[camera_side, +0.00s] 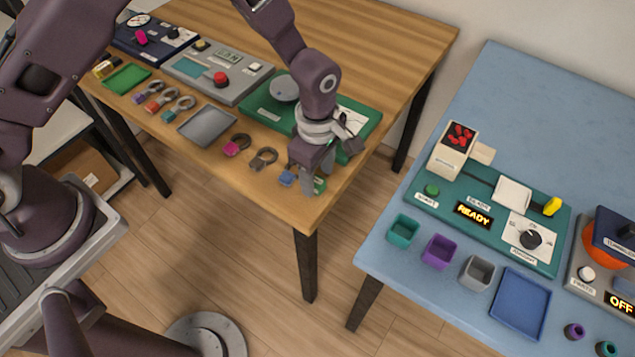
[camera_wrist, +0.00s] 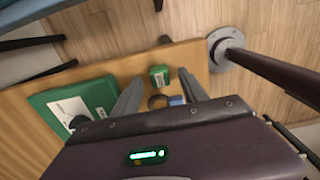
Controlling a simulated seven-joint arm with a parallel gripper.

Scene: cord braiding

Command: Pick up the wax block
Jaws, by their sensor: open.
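A small green block with a white label (camera_wrist: 160,77), which I take to be the wax block, sits near the corner of the wooden table. My gripper (camera_wrist: 159,82) is open and points down over that corner. In the wrist view the green block shows between the two fingertips, a little beyond them. I cannot tell whether a finger touches it. In the side view my gripper (camera_side: 316,178) hides most of the green block (camera_side: 320,185), and only a bit of green shows beside a finger.
A clamp ring with a blue part (camera_side: 287,178) lies close beside my gripper. A ring with a pink part (camera_side: 233,147) and a grey tray (camera_side: 207,126) lie to the left. A green board (camera_side: 262,106) lies behind. A blue table (camera_side: 385,245) stands right, across a gap.

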